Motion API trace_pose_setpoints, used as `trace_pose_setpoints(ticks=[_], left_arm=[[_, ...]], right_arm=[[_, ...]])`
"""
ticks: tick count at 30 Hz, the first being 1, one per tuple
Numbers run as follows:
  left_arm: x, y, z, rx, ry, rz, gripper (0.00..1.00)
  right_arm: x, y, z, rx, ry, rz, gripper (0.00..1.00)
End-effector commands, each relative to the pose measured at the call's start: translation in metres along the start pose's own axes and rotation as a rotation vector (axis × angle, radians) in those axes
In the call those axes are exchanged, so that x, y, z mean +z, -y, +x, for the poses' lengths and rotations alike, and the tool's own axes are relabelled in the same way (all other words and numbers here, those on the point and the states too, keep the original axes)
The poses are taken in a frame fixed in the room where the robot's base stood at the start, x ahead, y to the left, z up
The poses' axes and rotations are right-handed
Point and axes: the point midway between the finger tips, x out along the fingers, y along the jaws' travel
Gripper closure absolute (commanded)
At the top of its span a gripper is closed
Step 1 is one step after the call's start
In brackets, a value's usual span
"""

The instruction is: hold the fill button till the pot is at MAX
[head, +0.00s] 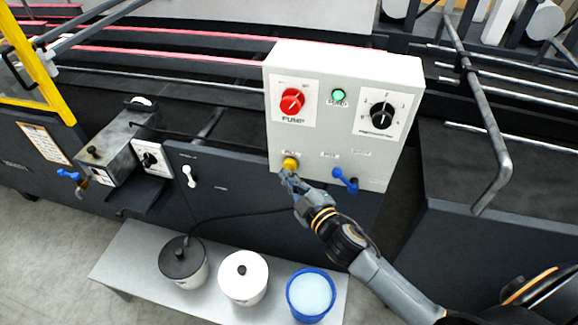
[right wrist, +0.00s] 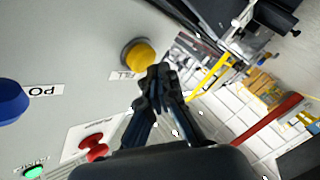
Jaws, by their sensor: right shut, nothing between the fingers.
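The yellow fill button (head: 290,163) sits at the lower left of the pale control box. It also shows in the right wrist view (right wrist: 138,55), with a partly covered label beside it. My right gripper (head: 287,178) is shut and empty, its fingertips right by the button. A grey metal box, perhaps the pot (head: 118,150), is mounted on the machine at left. No level or MAX mark is readable. My left gripper is not in view.
The control box (head: 345,130) also carries a red pump knob (head: 292,101), a green lamp (head: 339,94), a black dial (head: 381,114) and a blue lever (head: 345,181). Below, a bench (head: 130,255) holds two lidded containers and a blue bucket (head: 291,296) of white liquid.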

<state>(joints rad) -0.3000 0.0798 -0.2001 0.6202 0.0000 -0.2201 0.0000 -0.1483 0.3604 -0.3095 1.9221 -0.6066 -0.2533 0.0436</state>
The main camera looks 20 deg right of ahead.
Motion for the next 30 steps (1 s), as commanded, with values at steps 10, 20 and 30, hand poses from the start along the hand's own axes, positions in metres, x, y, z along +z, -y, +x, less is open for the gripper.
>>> trace_pose_setpoints(ticks=[10,20,30], left_arm=[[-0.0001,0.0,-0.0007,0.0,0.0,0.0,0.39],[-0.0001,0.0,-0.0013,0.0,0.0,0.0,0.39],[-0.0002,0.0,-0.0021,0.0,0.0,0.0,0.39]], right_arm=[[0.001,-0.0013,0.0014,0.0,-0.001,-0.001,1.0],[0.0022,-0.0028,0.0033,0.0,-0.001,-0.001,1.0],[0.0044,-0.005,0.0063,0.0,-0.001,-0.001,1.0]])
